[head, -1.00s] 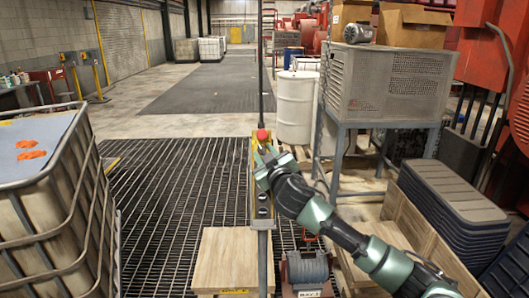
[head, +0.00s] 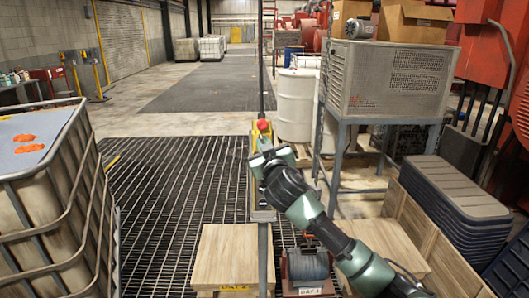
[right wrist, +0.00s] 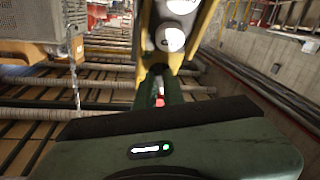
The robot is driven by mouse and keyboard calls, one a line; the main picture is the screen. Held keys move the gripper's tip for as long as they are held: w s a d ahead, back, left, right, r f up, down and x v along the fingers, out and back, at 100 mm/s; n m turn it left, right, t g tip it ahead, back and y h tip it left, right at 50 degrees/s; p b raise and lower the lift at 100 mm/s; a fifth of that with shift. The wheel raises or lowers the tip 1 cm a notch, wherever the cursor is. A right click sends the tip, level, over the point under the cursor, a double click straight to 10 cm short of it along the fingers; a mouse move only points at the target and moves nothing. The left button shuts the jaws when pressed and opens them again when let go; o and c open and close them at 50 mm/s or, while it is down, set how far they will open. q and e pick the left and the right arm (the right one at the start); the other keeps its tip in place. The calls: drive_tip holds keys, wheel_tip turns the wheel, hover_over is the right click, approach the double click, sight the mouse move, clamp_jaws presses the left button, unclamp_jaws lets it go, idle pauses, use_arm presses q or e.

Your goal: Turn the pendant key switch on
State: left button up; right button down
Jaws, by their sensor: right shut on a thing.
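The yellow pendant (head: 263,133) hangs upright in the middle of the head view, with a red button on top. My right gripper (head: 259,160) is in front of its upper half and covers part of its face. In the right wrist view the pendant's yellow body (right wrist: 146,55) shows with round white labels, above my right gripper (right wrist: 159,88). The fingers are shut at the pendant's face, on the key switch, which they mostly hide. A small red spot shows between them. How far the key is turned cannot be told. My left gripper is not in view.
A caged tank (head: 50,215) stands at the left. A wooden crate (head: 228,245) is below the pendant. A metal cabinet on a stand (head: 385,85) and stacked dark bins (head: 455,200) are at the right. The floor grating (head: 175,200) left of the pendant is clear.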

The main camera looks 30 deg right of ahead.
drive_tip(key=m+h+b, duration=0.1)
drive_tip(key=m+b, duration=0.1)
drive_tip(key=m, duration=0.1)
drive_tip(key=m+g+h+b, duration=0.1)
drive_tip(key=m+h+b, duration=0.1)
drive_tip(key=b, duration=0.1)
drive_tip(key=m+g+h+b, duration=0.1)
drive_tip(key=m+b, duration=0.2)
drive_tip(key=shift+w+a+f+m, duration=0.25)
drive_tip(key=shift+a+f+m, duration=0.05)
drive_tip(key=shift+a+f, duration=0.1)
drive_tip(key=m+b, duration=0.1)
drive_tip(key=m+g+h+b, duration=0.1)
drive_tip(key=m, duration=0.1)
drive_tip(key=shift+a+r+g+h, duration=0.1)
drive_tip(key=shift+r+g+h, duration=0.15)
drive_tip(key=shift+g+h, duration=0.05)
drive_tip(key=shift+r+m+g+b, duration=0.1)
drive_tip(key=shift+m+g+b, duration=0.2)
drive_tip(key=shift+m+b, duration=0.45)
drive_tip(key=shift+r+m+h, duration=0.1)
drive_tip(key=shift+m+h, duration=0.15)
drive_tip(key=shift+h, duration=0.05)
drive_tip(key=c, duration=1.5)
unclamp_jaws()
drive_tip(key=b+v, duration=0.2)
drive_tip(key=v, duration=0.5)
drive_tip(key=shift+s+a, duration=0.2)
drive_tip(key=shift+a, duration=0.05)
